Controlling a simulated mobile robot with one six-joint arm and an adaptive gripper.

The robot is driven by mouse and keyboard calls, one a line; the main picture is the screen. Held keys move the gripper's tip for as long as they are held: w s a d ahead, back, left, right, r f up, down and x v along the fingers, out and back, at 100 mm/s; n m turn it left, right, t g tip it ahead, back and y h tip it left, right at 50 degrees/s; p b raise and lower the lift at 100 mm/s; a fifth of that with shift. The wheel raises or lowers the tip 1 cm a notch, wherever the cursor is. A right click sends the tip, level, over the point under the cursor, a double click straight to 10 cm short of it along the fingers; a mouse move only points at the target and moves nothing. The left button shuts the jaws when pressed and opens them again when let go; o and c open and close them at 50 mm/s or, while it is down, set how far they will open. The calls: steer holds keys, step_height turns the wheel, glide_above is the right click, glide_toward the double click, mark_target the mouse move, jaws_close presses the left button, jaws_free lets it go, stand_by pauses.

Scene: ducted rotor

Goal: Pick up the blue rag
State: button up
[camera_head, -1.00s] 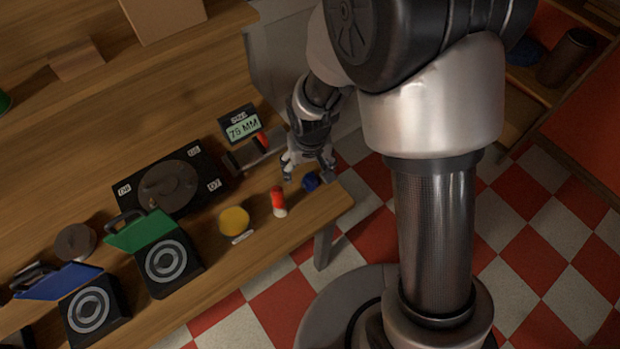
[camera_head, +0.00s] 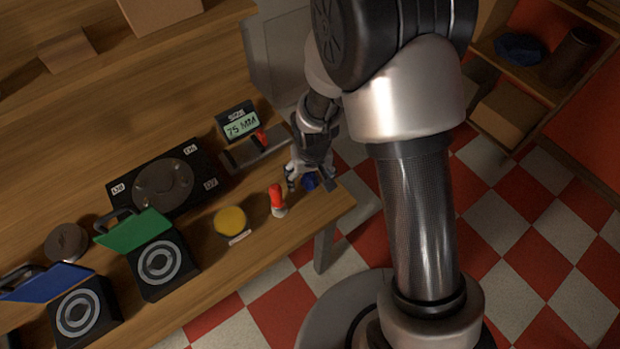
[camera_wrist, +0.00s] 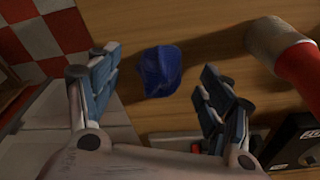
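The blue rag (camera_wrist: 162,71) is a small crumpled dark blue bundle on the wooden bench top. In the head view the rag (camera_head: 310,182) lies near the bench's right end, partly hidden by my gripper (camera_head: 309,181). In the wrist view my gripper (camera_wrist: 158,75) is open, with one finger to the left of the rag and the other to its right. The rag lies in the gap by the fingertips. No finger visibly presses on it.
A red and white cylinder (camera_head: 277,200) stands close by the rag; it also shows at the wrist view's right (camera_wrist: 297,62). A yellow disc (camera_head: 231,221), a digital size display (camera_head: 239,122) and a black dial plate (camera_head: 163,184) are further left. The bench edge (camera_head: 349,207) is close.

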mark_target(310, 174)
steer(key=c, duration=1)
steer(key=shift+r, duration=0.1)
steer(key=shift+c, duration=0.2)
step_height(310, 174, up, 20)
steer(key=p, duration=0.6)
steer(key=shift+p, duration=0.3)
